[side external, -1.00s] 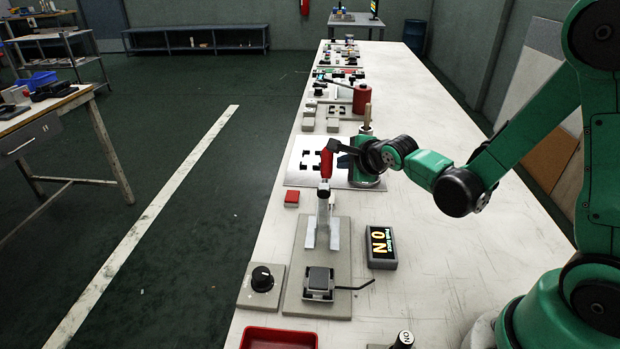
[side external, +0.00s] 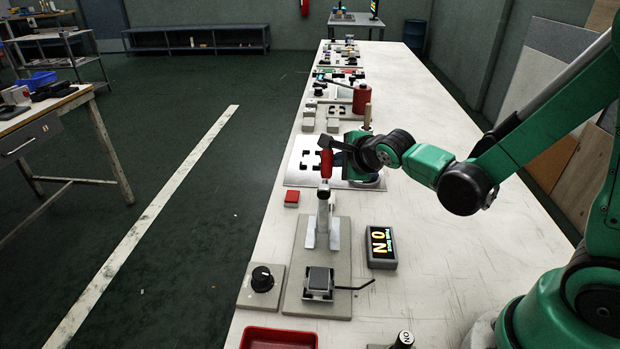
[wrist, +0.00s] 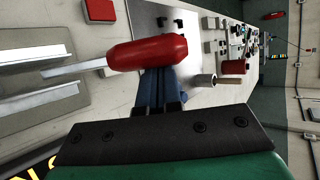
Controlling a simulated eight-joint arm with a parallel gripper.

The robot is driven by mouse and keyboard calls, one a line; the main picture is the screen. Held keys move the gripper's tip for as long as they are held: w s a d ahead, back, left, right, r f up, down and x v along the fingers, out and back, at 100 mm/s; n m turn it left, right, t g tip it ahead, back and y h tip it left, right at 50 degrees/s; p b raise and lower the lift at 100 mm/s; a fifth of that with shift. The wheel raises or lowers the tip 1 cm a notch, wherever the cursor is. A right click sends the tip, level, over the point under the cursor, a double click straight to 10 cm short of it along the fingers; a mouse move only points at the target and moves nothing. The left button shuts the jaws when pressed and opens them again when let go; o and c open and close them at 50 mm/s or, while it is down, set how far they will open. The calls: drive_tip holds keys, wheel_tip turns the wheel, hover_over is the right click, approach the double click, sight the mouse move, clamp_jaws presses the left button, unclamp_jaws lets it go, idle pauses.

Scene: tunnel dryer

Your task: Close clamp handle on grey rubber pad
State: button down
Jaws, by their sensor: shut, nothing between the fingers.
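The clamp's red handle (side external: 326,164) stands upright on its metal clamp (side external: 322,218) in the side external view. The clamp sits on a grey pad (side external: 341,262). In the wrist view the handle (wrist: 148,52) lies across the picture, with metal rails (wrist: 40,75) at left. My gripper (side external: 326,142) is shut and empty at the top of the handle. In the wrist view its blue fingers (wrist: 160,85) reach up to the handle, which hides their tips. I cannot tell whether they touch it.
A lit display box (side external: 381,246) stands right of the clamp. A black knob (side external: 262,279) on a plate is at left, and a red block (side external: 291,198) lies left behind. A red tray (side external: 279,339) is at the front. More fixtures line the bench behind.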

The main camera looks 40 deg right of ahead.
sight(331, 165)
drive_tip(key=shift+s+a+r, duration=0.15)
drive_tip(key=shift+a, duration=0.05)
drive_tip(key=shift+s+a+r, duration=0.35)
drive_tip(key=shift+s+a, duration=0.2)
drive_tip(key=shift+a, duration=0.05)
drive_tip(key=shift+s+a+r, duration=0.3)
drive_tip(key=shift+s+a, duration=0.25)
drive_tip(key=shift+s+a+r, duration=0.15)
drive_tip(key=shift+s+a, duration=0.65)
drive_tip(key=shift+s, duration=0.05)
drive_tip(key=shift+s+a, duration=0.6)
drive_tip(key=shift+a, duration=0.05)
drive_tip(key=shift+a, duration=0.1)
drive_tip(key=shift+d+v, duration=0.15)
drive_tip(key=shift+v, duration=1.2)
drive_tip(key=shift+d+v, duration=0.1)
drive_tip(key=shift+v, duration=1.25)
drive_tip(key=shift+s, duration=0.1)
